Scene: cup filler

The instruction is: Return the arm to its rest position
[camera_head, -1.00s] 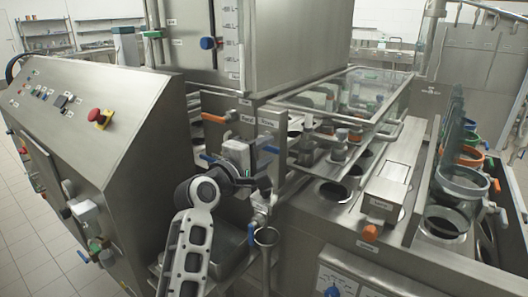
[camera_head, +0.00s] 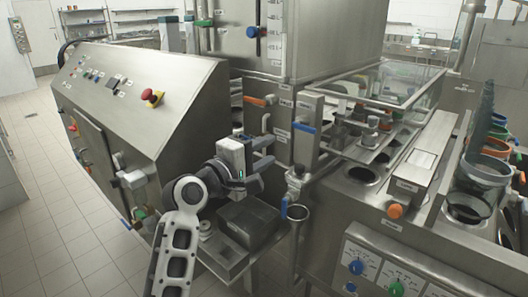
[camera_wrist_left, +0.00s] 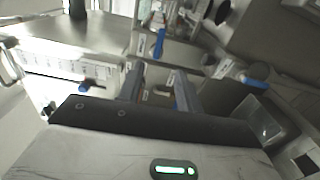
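My left gripper (camera_head: 268,154) is at the end of my arm, which comes up from the bottom left of the head view. It is in front of the filling machine, above a dark box-like block (camera_head: 248,222) on a low shelf. Its two fingers stand apart with nothing between them. In the left wrist view the two dark fingers (camera_wrist_left: 158,90) are also apart and empty, pointing towards the machine front. My right gripper is not in view.
Left is a sloped control cabinet (camera_head: 140,85) with a red button (camera_head: 152,97). Tiled floor (camera_head: 60,200) is clear at left.

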